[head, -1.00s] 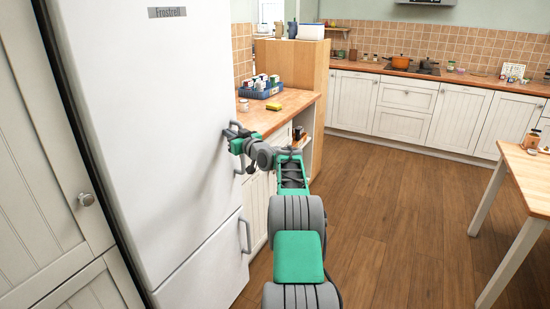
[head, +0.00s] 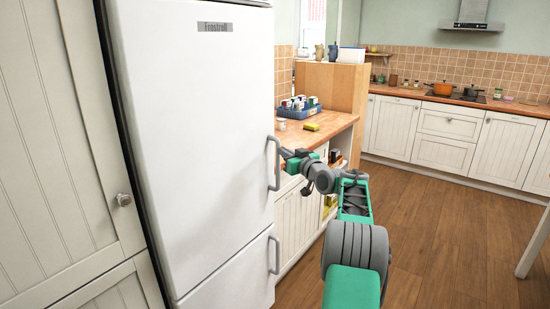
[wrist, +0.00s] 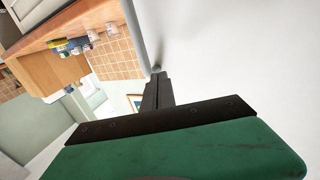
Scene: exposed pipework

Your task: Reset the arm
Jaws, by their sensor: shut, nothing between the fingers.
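My arm reaches forward in the head view, with green and grey links. My gripper (head: 285,154) is at its end, just right of the upper fridge door handle (head: 274,163). In the wrist view my gripper (wrist: 157,74) shows its dark fingers together, with nothing between them. The fingertips appear close to the grey handle bar (wrist: 137,35); I cannot tell whether they touch it. The white fridge (head: 190,120) stands upright, and its doors look shut.
A wooden counter (head: 335,122) right of the fridge holds a blue crate (head: 300,109) of jars and a yellow sponge (head: 311,126). A white cupboard (head: 80,130) stands left. A table leg (head: 533,245) shows at right. The wooden floor (head: 440,230) between is open.

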